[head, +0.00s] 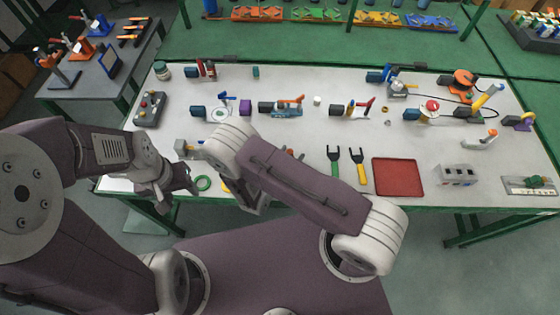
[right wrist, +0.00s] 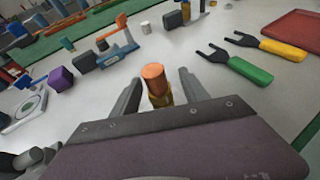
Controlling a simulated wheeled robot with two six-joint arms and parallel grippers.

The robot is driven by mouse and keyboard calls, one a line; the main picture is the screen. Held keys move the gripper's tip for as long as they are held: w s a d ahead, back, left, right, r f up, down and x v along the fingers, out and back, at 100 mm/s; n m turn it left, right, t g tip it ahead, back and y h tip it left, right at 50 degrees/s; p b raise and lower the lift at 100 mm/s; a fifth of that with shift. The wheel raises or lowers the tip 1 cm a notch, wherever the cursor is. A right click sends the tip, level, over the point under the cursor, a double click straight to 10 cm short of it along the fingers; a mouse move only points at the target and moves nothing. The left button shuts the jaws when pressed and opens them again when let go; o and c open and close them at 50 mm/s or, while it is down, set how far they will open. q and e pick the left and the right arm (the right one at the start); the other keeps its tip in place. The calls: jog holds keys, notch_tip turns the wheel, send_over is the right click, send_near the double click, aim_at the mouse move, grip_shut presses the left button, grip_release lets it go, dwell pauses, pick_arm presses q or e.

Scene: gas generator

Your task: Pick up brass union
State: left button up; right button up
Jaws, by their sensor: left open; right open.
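In the right wrist view, a brass-coloured piece with a copper-orange round top, which looks like the brass union (right wrist: 156,84), stands between the fingers of my right gripper (right wrist: 159,80). The fingers are open, one on each side of it, with a visible gap to each. Its lower end is hidden behind the gripper body. In the head view, my right arm covers this spot, and I cannot make out the union there. My left gripper (head: 186,181) is open at the table's left front, beside a green ring (head: 203,183).
The light worktable (head: 330,185) holds several tools. Right of my right gripper lie a green-handled fork tool (right wrist: 240,66), a yellow-handled one (right wrist: 275,46) and a red tray (head: 398,178). A purple block (right wrist: 60,79) and a blue-orange tool (right wrist: 119,45) stand farther back.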

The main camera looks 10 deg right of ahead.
jog(key=shift+x, duration=0.95)
jog(key=shift+a, duration=0.15)
grip_shut()
dwell(0.5)
